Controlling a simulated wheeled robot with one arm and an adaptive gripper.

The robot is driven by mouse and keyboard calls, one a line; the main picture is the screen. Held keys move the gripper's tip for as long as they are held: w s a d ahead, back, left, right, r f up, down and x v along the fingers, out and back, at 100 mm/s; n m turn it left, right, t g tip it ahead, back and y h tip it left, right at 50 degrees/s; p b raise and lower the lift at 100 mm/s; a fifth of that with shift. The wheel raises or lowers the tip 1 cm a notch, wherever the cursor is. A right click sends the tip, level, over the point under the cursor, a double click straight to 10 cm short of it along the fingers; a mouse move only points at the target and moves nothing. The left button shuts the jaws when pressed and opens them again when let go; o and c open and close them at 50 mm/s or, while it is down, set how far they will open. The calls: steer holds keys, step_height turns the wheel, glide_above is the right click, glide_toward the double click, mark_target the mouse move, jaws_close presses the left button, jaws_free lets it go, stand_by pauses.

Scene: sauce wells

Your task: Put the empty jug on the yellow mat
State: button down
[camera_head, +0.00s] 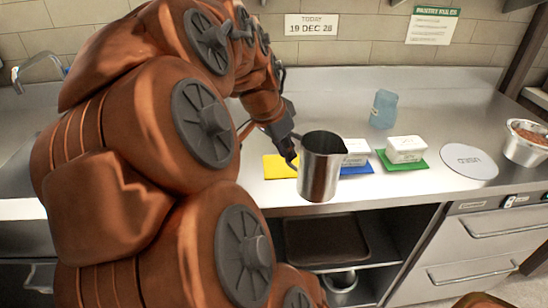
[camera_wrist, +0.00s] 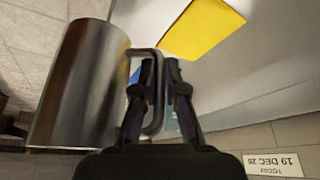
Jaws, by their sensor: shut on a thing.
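The steel jug (camera_head: 320,168) is upright in the head view, in front of the counter's mats. Its inside is mostly hidden, so I cannot tell its contents. In the wrist view the jug (camera_wrist: 80,90) fills the left side, with its handle between my fingers. My gripper (camera_head: 291,152) is shut on the handle; its fingers (camera_wrist: 160,72) also show in the wrist view. The yellow mat (camera_head: 279,167) lies on the counter just left of the jug and looks bare where visible. It also shows in the wrist view (camera_wrist: 203,27), beyond the fingertips and apart from the jug.
A blue mat (camera_head: 357,169) and a green mat (camera_head: 402,164) each bear a white tub. A bluish translucent container (camera_head: 384,108) stands behind them. A round grey disc (camera_head: 469,161) and a steel pan of brown food (camera_head: 526,143) are at right. Open shelves lie below the counter.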

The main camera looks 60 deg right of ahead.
steer(key=shift+w+d+f+p, duration=0.6)
steer(key=shift+w+d+f, duration=0.25)
steer(key=shift+w+d, duration=0.95)
steer(key=shift+w+d+f+p, duration=0.7)
steer(key=shift+w+d, duration=0.5)
steer(key=shift+w, duration=1.15)
steer(key=shift+w+d+f+p, duration=0.5)
steer(key=shift+w+d+f, duration=0.45)
steer(key=shift+w+d, duration=0.85)
steer(key=shift+w+a+f, duration=0.15)
steer(key=shift+w+a, duration=0.15)
steer(key=c, duration=1.2)
jaws_free()
steer(key=shift+b+v, duration=0.8)
steer(key=shift+v, duration=5.35)
